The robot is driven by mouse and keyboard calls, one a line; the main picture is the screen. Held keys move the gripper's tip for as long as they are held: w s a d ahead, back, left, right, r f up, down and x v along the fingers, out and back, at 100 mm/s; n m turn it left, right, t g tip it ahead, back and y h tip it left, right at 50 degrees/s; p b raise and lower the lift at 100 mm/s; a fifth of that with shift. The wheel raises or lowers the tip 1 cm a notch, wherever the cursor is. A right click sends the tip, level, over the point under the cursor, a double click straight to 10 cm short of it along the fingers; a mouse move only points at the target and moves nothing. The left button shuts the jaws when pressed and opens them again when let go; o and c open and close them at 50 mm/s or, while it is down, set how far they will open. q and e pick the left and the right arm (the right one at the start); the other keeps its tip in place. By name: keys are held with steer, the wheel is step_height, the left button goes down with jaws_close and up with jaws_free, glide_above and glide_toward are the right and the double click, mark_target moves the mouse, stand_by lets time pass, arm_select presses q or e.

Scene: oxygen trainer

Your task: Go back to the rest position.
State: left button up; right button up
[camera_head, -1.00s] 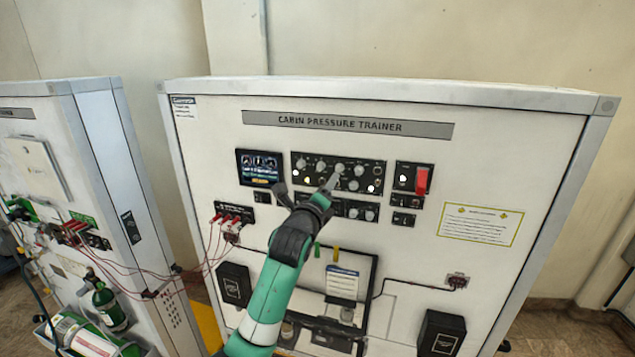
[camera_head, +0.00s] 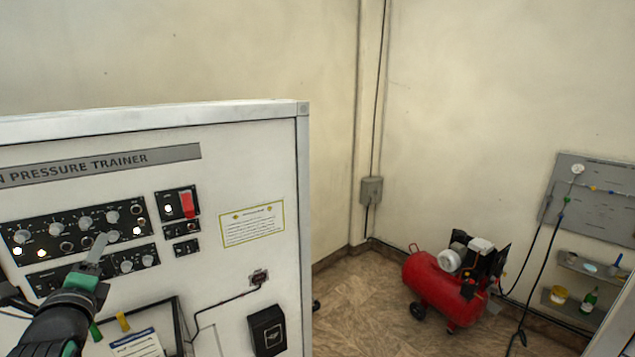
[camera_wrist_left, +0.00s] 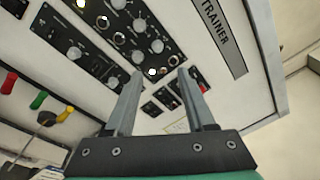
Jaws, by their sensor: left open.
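My left gripper (camera_head: 97,252) is in front of the knob panel (camera_head: 75,228) of the cabin pressure trainer (camera_head: 240,160), at the lower left of the head view. In the left wrist view its two fingers (camera_wrist_left: 158,100) stand apart with nothing between them. The knob panel (camera_wrist_left: 118,40) shows beyond the fingertips, and whether they touch it I cannot tell. A red switch cover (camera_head: 187,204) is to the right of the knobs. My right gripper is not in view.
A red air compressor (camera_head: 440,285) stands on the floor to the right. A grey wall board (camera_head: 598,195) with shelves is at the far right. Open floor (camera_head: 355,305) lies between trainer and compressor. A black box (camera_head: 267,330) sits low on the trainer's front.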

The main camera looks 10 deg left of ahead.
arm_select(q)
steer(key=s+d+r+n+t+h, duration=0.1)
steer(key=d+r+t+h, duration=0.15)
steer(key=d+r, duration=0.4)
steer(key=s+d+r+n+t+h, duration=0.1)
steer(key=s+d+r+t+h, duration=0.2)
steer(key=d, duration=0.7)
steer(key=d+r+t+h, duration=0.1)
steer(key=d+r+t, duration=0.2)
steer(key=d+r, duration=0.4)
steer(key=s+d+r+n+t+h, duration=0.2)
steer(key=s+d+r+n+h, duration=0.1)
steer(key=s+n, duration=0.3)
steer(key=s+d+r+n+t+h, duration=0.2)
steer(key=s+d+r+n+h, duration=0.1)
steer(key=s+n, duration=0.4)
steer(key=shift+d+r+n, duration=0.5)
steer(key=shift+d+n, duration=0.25)
steer(key=shift+n, duration=0.25)
